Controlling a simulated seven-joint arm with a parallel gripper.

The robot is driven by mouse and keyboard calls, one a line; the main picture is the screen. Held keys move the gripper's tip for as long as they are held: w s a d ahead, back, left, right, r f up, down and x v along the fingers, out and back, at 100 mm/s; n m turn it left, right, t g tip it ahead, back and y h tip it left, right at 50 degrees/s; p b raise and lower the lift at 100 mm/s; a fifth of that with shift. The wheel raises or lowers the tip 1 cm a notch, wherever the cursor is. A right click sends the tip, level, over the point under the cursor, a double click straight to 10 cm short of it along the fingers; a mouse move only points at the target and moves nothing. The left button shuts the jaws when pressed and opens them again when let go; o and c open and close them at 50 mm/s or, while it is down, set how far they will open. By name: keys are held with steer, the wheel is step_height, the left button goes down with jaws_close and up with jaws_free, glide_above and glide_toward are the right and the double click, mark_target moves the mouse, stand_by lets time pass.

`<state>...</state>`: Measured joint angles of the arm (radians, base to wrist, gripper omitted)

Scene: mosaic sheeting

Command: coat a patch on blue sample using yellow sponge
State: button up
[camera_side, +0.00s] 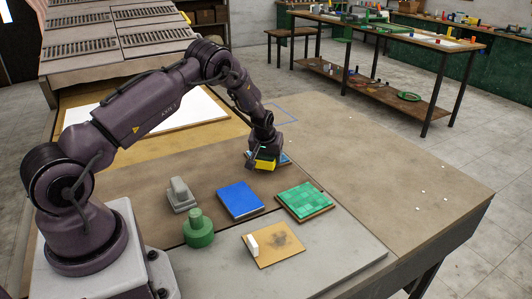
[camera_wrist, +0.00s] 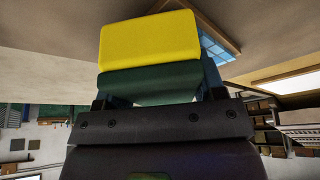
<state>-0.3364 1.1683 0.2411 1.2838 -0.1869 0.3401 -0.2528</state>
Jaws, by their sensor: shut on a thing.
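The yellow sponge (camera_side: 265,164) has a dark green backing and is held in my gripper (camera_side: 263,153). In the wrist view, the sponge (camera_wrist: 150,38) fills the upper middle, with the jaws of my gripper (camera_wrist: 160,92) shut on its green part. The blue sample (camera_side: 284,158), a light blue tiled panel, lies on the table right under and behind the sponge, mostly hidden by it. In the wrist view, part of the blue sample (camera_wrist: 215,47) and its wooden edge show right of the sponge. I cannot tell whether the sponge touches the tiles.
A green tiled panel (camera_side: 305,200), a plain dark blue block (camera_side: 239,200), a grey tool (camera_side: 180,195), a green round-topped object (camera_side: 199,228) and a stained tan board (camera_side: 273,244) with a white block (camera_side: 252,245) stand nearer. The table's right side is mostly clear, with small white bits.

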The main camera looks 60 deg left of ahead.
steer(key=shift+w+d, duration=0.1)
steer(key=shift+d, duration=3.9)
steer(key=shift+d+r, duration=0.1)
steer(key=shift+d, duration=0.05)
step_height(320, 180, up, 8)
